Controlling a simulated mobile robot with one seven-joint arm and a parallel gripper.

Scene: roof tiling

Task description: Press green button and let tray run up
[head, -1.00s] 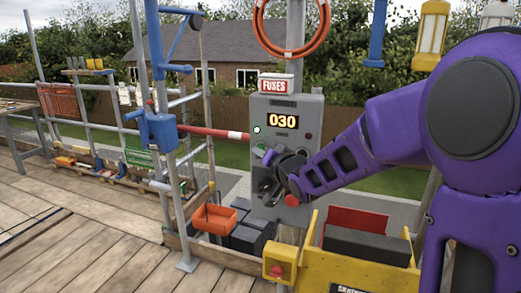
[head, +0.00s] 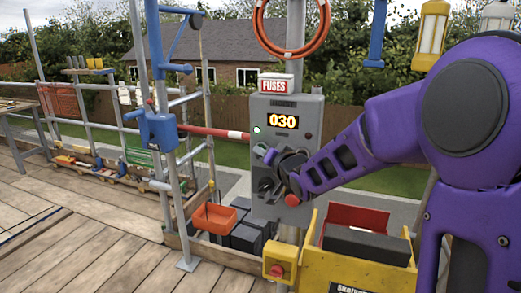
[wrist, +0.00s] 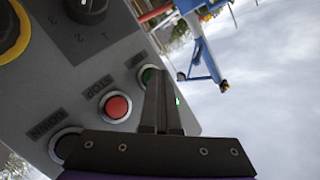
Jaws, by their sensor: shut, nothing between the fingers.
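The grey control box (head: 300,150) stands on a post in the head view, with a lit display reading 030. The green button (wrist: 149,75) is in the wrist view, marked UP and partly hidden behind my fingers. My gripper (head: 270,158) is in front of the box; in the wrist view its fingers (wrist: 162,72) are shut, empty and with their tips at the green button. Whether they touch it or press it in, I cannot tell. The yellow carrier (head: 345,262), which looks like the tray, sits low at the right with dark grey blocks in it.
A red STOP button (wrist: 117,106) and a black DOWN button (wrist: 65,145) lie close to my fingers. A red and white bar (head: 215,133) is left of the box. An orange bin (head: 215,219) stands below it. Wooden decking (head: 90,245) is clear at left.

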